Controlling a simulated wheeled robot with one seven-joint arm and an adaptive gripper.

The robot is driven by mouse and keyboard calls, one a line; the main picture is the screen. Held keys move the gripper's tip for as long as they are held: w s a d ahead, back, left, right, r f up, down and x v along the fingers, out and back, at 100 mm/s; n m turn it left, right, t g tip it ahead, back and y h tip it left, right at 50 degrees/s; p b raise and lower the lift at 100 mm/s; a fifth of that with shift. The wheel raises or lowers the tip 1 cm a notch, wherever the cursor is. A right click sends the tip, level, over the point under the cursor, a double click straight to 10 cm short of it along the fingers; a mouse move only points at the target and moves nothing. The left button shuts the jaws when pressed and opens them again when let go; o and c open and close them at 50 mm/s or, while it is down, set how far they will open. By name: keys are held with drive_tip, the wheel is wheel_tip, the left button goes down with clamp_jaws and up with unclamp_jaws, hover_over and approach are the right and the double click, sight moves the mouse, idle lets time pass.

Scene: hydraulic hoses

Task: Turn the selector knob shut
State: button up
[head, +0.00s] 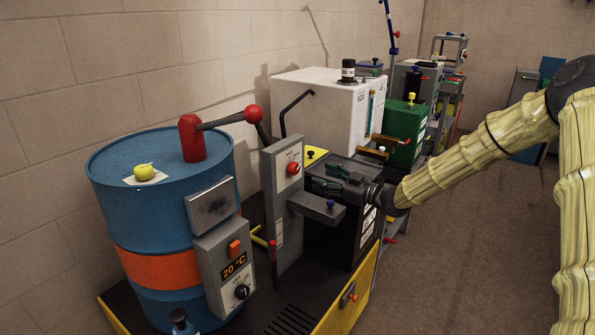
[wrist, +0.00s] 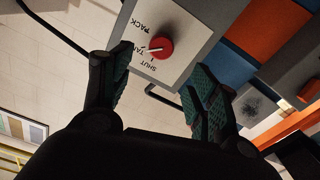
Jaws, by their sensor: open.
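The red selector knob (head: 293,169) sits on a white plate on the upright grey post. In the wrist view the knob (wrist: 160,46) is round and red with a pale pointer. The plate (wrist: 175,72) carries the words PACK, TANK (partly covered) and SHUT. The pointer lies toward the middle word, the partly covered one, not SHUT. My gripper (head: 345,180) is to the right of the post, in front of the black box. In the wrist view my gripper (wrist: 155,85) has its dark green-padded fingers spread apart with nothing between them; the knob appears beyond the fingertips.
A blue drum (head: 160,205) with an orange band stands left, with a red-handled lever on top. A grey shelf (head: 318,207) juts from the post below my gripper. A white cabinet (head: 330,100) stands behind. Open floor lies to the right.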

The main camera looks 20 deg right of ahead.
sight(297, 168)
drive_tip(key=x, duration=1)
drive_tip(key=shift+f, duration=0.1)
drive_tip(key=shift+s, duration=0.1)
drive_tip(key=c, duration=1)
